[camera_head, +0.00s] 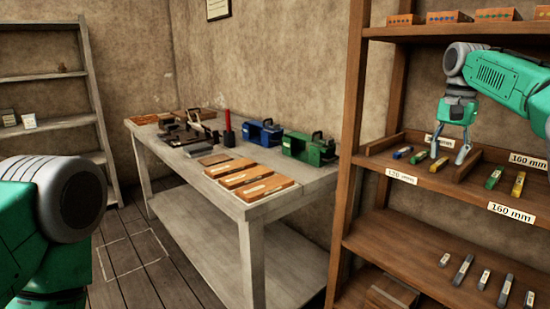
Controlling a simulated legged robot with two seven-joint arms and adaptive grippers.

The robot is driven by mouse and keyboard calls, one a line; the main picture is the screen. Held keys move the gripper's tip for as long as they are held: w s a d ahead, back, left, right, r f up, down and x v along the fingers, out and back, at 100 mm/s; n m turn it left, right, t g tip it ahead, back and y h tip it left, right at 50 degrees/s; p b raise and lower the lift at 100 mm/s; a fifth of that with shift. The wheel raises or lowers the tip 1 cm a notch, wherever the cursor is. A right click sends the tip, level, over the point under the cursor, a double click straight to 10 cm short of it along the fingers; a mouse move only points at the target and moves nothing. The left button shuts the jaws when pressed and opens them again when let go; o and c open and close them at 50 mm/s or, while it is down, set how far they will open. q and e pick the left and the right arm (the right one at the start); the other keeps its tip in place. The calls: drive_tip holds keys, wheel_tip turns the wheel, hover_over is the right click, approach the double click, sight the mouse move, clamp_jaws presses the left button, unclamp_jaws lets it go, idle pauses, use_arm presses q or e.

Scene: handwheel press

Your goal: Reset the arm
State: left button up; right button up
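My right arm (510,80) comes in from the right, green with a grey joint. Its gripper (450,153) points down over the middle shelf of the wooden rack. Its two grey fingers are spread apart, with nothing seen between them. A yellow-ended block (439,164) lies just below the fingertips; whether they touch it I cannot tell. A green block (420,157) and a blue block (402,153) lie to its left. My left arm (60,200) shows at the left edge as a green and grey link; its gripper is out of view.
The wooden rack (352,150) has shelf labels and more blocks, including a green one (495,177) and a yellow one (519,184). Small grey pieces (462,270) lie on the lower shelf. A workbench (300,185) holds blue and green tools and wooden boxes. Floor is open left of the bench.

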drive_tip(key=w+a+f+n+t, duration=0.1)
drive_tip(key=a+f+n, duration=0.2)
drive_tip(key=a+f, duration=0.6)
drive_tip(key=w+a+f+n, duration=0.2)
drive_tip(key=a+f+n, duration=0.2)
drive_tip(key=a+f, duration=0.45)
drive_tip(key=s+a+f+n+y, duration=0.1)
drive_tip(key=s+a+f+n, duration=0.1)
drive_tip(key=s+a+f, duration=0.6)
drive_tip(key=s+a+f+n+y, duration=0.1)
drive_tip(key=s+a+f+y, duration=0.3)
drive_tip(key=f, duration=0.6)
drive_tip(key=s+d+f+h, duration=0.15)
drive_tip(key=s+f, duration=0.25)
drive_tip(key=s, duration=0.4)
drive_tip(key=s+d+f+g, duration=0.1)
drive_tip(key=s+d+f, duration=0.15)
drive_tip(key=s, duration=0.45)
drive_tip(key=s+d+f+h, duration=0.15)
drive_tip(key=s+f, duration=0.25)
drive_tip(key=s, duration=0.4)
drive_tip(key=s+d+r+h, duration=0.2)
drive_tip(key=s+d, duration=0.8)
drive_tip(key=s, duration=0.5)
drive_tip(key=shift+d+r+t, duration=0.15)
drive_tip(key=shift+d+t, duration=0.15)
drive_tip(key=shift+d, duration=0.1)
drive_tip(key=shift+w, duration=0.1)
